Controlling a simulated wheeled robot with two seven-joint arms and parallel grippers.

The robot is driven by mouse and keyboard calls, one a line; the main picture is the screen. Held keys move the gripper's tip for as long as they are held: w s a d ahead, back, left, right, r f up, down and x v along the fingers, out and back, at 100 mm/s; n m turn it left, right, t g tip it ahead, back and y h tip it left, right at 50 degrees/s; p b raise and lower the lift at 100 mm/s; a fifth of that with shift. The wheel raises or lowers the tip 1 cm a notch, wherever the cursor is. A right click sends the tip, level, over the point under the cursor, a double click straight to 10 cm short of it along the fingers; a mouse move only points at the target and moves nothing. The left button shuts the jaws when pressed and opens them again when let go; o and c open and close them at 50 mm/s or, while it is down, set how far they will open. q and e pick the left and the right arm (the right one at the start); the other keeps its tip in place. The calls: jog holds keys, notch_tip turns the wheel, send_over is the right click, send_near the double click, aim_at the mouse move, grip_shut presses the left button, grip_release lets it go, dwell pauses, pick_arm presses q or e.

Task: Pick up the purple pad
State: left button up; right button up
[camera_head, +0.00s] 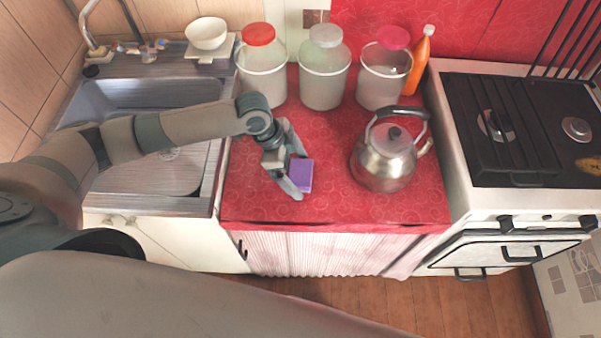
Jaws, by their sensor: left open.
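The purple pad (303,175) is a small block on the red counter (251,190), near the middle. My left gripper (297,175) comes in from the left and reaches down at the pad. Its jaws are open, with one finger reaching past the pad's near left side and the other behind it. The fingers cover the pad's left part, and I cannot tell whether they touch it. My right gripper is not in view.
A metal kettle (385,165) stands right of the pad. Lidded containers (323,85) and an orange bottle (419,62) line the back. A sink (150,95) is at left, a stove (465,190) at right. The counter's front strip is clear.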

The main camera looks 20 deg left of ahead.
aim_at(305, 171)
pick_arm(q)
jog(key=shift+c, duration=0.3)
jog(key=c, duration=1)
jog(key=shift+c, duration=0.2)
jog(key=shift+r+b, duration=0.35)
jog(key=shift+r, duration=0.45)
notch_tip(305, 171, up, 2)
jog(key=shift+w+r+b, duration=0.1)
jog(key=shift+r+b, duration=0.15)
jog(key=shift+b, duration=0.2)
jog(key=d+r+b, duration=0.2)
jog(key=d+r, duration=0.5)
jog(key=d, duration=0.4)
jog(key=shift+d+b, duration=0.3)
jog(key=shift+d, duration=0.05)
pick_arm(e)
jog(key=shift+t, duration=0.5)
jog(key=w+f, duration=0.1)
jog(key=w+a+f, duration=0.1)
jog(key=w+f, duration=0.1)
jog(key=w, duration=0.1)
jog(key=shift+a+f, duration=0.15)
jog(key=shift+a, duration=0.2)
